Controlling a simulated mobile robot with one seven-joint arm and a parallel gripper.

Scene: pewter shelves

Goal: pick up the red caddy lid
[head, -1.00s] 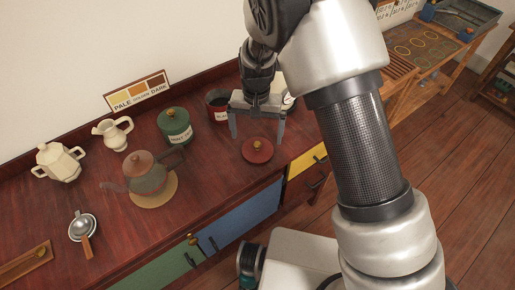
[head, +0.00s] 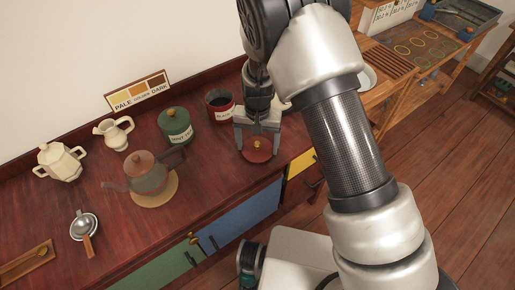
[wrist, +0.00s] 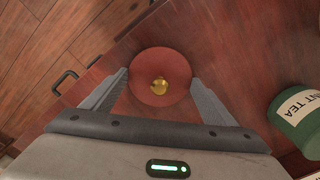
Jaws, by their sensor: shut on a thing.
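The red caddy lid (head: 258,157) is a flat round disc with a gold knob, low at the counter's front edge in the head view. It also shows in the wrist view (wrist: 150,60). My gripper (head: 257,150) reaches down over it and is shut on it, one finger at each side of the rim. In the wrist view my gripper (wrist: 160,79) has the knob centred between its fingers. I cannot tell any gap between lid and counter. The red caddy (head: 221,111) stands open behind, with dark contents.
A green mint tea caddy (head: 175,130) stands left of the gripper. A teapot (head: 147,175) sits on a round mat (head: 160,198). A cream jug (head: 114,133), a cream sugar pot (head: 60,163) and a strainer (head: 84,226) are further left.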

